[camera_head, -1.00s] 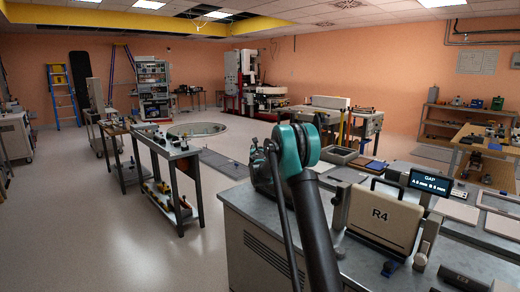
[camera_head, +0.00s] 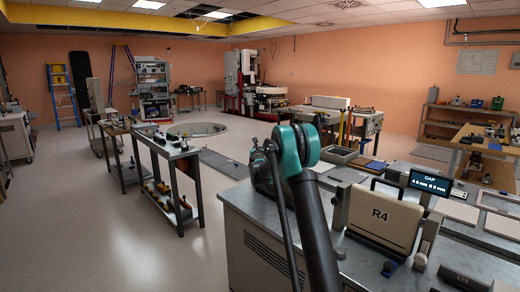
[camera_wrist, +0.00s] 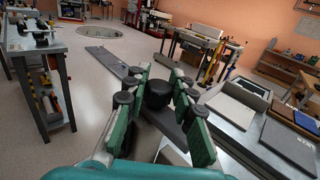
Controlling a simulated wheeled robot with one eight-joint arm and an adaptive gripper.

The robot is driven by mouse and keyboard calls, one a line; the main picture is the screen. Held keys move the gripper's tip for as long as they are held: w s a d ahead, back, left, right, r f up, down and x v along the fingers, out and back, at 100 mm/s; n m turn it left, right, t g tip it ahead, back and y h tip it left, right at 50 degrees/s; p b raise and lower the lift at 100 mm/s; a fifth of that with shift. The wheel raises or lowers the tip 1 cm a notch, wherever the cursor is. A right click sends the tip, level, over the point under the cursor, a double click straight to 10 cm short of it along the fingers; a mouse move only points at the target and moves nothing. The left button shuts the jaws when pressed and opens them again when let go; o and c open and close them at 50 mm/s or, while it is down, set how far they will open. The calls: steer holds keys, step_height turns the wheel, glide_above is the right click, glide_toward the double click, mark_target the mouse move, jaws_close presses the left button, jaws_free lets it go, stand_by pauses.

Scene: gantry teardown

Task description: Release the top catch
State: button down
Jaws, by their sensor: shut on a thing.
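In the wrist view my gripper (camera_wrist: 159,84) has its green-padded fingers on both sides of a round black knob (camera_wrist: 157,95) and is shut on it. Whether this knob is the top catch I cannot tell. What lies under the knob is mostly hidden. In the head view the beige R4 module (camera_head: 380,215) stands upright on the grey bench, with a dark handle on top and a pale post at each side. My arm's dark link and teal joint stand in front, and the fingers cannot be made out there.
A display headed GAP (camera_head: 430,183) stands behind the module; its numbers are too small to read surely. Flat plates and trays lie on the bench behind and to the right.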

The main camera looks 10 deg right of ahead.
steer(key=shift+w+a, duration=0.7)
steer(key=shift+w, duration=0.3)
steer(key=shift+w+a, duration=0.7)
steer(key=shift+w, duration=0.3)
steer(key=c, duration=1.2)
jaws_free()
steer(key=shift+a, duration=0.1)
steer(key=s, duration=0.4)
steer(key=s+a, duration=0.1)
steer(key=s, duration=0.7)
steer(key=shift+a, duration=0.4)
